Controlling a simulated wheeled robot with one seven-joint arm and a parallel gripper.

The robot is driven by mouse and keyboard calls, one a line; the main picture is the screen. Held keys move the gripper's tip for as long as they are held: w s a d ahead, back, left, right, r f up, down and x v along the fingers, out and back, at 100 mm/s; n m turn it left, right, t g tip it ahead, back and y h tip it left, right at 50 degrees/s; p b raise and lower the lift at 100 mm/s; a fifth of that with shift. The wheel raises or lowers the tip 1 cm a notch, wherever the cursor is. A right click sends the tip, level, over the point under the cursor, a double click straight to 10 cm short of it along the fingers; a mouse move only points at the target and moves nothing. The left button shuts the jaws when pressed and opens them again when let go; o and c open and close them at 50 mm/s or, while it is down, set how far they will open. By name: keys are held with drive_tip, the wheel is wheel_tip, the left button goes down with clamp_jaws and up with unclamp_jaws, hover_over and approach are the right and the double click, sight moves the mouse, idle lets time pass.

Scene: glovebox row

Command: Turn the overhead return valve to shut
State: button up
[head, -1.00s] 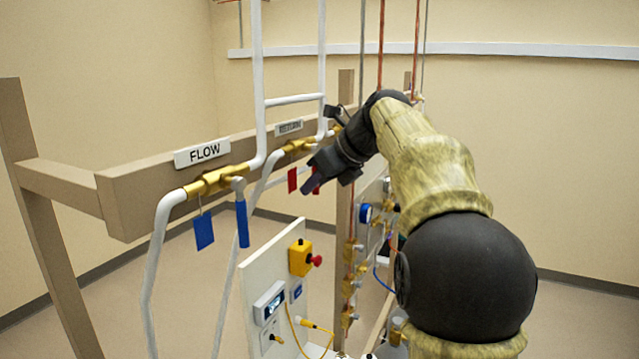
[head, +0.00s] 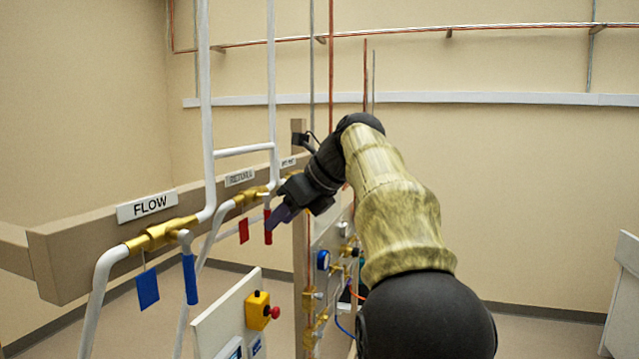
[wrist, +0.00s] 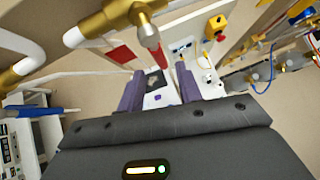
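The return valve (head: 250,195) is a brass body on the beam, under a small RETURN label (head: 240,178). Its red lever handle (head: 267,232) hangs down, with a red tag (head: 243,230) beside it. The brass valve body also shows at the top of the wrist view (wrist: 108,20), with the red handle (wrist: 156,52) pointing toward the gap between my fingers. My gripper (wrist: 160,84) is open, its purple fingers apart and nothing held between them. In the head view my gripper (head: 276,220) is right by the red handle; contact cannot be told.
The FLOW valve (head: 162,235), with blue handle (head: 190,280) and blue tag (head: 147,288), is nearer on the same beam. White pipes (head: 207,120) rise beside the valves. A panel with a yellow box and red button (head: 260,311) stands below.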

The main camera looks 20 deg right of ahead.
drive_tip(key=p+v, duration=0.1)
drive_tip(key=v, duration=1)
drive_tip(key=shift+r, duration=0.25)
drive_tip(key=shift+s+d, duration=0.1)
drive_tip(key=shift+s, duration=0.05)
drive_tip(key=w+a+f+n+g+h+b, duration=0.15)
drive_tip(key=f+n+b, duration=0.4)
drive_tip(key=f, duration=1.25)
drive_tip(key=w+a+f+n+g+h+b, duration=0.15)
drive_tip(key=f+n+b, duration=0.35)
drive_tip(key=f, duration=1.4)
drive_tip(key=s+a+f+n+b, duration=0.2)
drive_tip(key=s+f+n, duration=0.3)
drive_tip(key=f, duration=0.4)
drive_tip(key=s+a+f+n+g+h+b, duration=0.1)
drive_tip(key=s+a+f+n+b, duration=0.1)
drive_tip(key=s+f+n, duration=0.4)
drive_tip(key=s+a+f+n+h+b, duration=0.1)
drive_tip(key=s+a+f+n+b, duration=0.2)
drive_tip(key=f, duration=1)
drive_tip(key=s+n, duration=0.3)
drive_tip(key=n, duration=0.1)
drive_tip(key=shift+a+f+g, duration=0.25)
drive_tip(key=shift+g, duration=0.05)
drive_tip(key=shift+s+n, duration=0.15)
drive_tip(key=shift+n, duration=0.1)
